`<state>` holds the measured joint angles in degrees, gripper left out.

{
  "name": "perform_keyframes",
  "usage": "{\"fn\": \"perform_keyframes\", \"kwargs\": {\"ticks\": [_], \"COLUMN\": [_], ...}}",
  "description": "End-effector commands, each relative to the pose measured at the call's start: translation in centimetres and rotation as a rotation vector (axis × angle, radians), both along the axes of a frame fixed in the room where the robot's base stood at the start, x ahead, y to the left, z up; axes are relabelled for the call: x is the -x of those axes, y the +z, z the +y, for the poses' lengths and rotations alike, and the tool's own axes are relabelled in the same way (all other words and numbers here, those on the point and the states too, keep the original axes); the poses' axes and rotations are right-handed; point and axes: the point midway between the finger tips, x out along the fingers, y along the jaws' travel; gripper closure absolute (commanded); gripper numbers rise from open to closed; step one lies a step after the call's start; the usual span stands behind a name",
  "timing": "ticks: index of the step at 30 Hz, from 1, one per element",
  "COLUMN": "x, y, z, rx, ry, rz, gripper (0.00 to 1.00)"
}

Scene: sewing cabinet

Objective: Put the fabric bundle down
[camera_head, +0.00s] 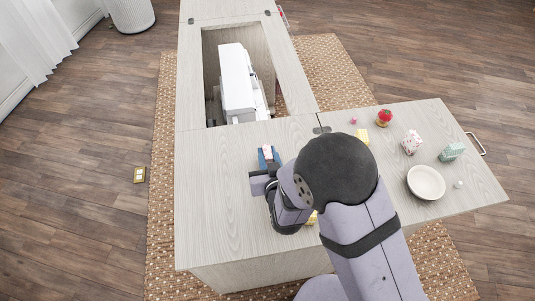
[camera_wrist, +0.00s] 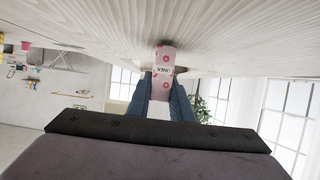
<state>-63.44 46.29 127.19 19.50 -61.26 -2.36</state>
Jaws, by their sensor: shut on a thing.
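The fabric bundle (camera_wrist: 163,70) is white and pink with a flower pattern and a band with dark lettering. In the wrist view it stands between the two blue fingers of my gripper (camera_wrist: 160,95), which are shut on it. Its far end is close to the pale wood surface; I cannot tell whether it touches. In the head view the bundle (camera_head: 267,150) shows as a small pink-and-white patch at my gripper (camera_head: 267,158), over the left part of the cabinet top (camera_head: 215,190). My wrist and arm hide part of the top there.
A white sewing machine (camera_head: 237,80) sits in the opening behind. On the right leaf are a white bowl (camera_head: 426,183), a pink patterned bundle (camera_head: 412,143), a teal bundle (camera_head: 452,152), a red pincushion (camera_head: 384,118) and a yellow item (camera_head: 363,136). The top left of my gripper is clear.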

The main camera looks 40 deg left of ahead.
Motion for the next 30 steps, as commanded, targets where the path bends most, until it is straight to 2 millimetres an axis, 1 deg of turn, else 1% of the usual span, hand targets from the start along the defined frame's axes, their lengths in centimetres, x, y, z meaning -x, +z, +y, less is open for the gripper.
{"fn": "perform_keyframes", "kwargs": {"ticks": [2,10,14,15,17,26,30], "x": [-0.01,-0.01,0.0,-0.01,-0.01,-0.01,0.01], "y": [-0.28,-0.31,-0.72,-0.65,-0.58,-0.54,-0.02], "z": [0.01,0.02,0.02,0.02,0.02,0.01,0.01], "rx": [-0.001,-0.001,-0.001,-0.001,-0.001,-0.001,-0.001], "ry": [0.0,0.0,0.0,0.0,0.0,0.0,0.0], "rz": [-0.001,0.0,0.0,0.0,0.0,0.0,0.0], "gripper": [1.0,1.0,1.0,0.76,0.62,0.62,0.62]}}
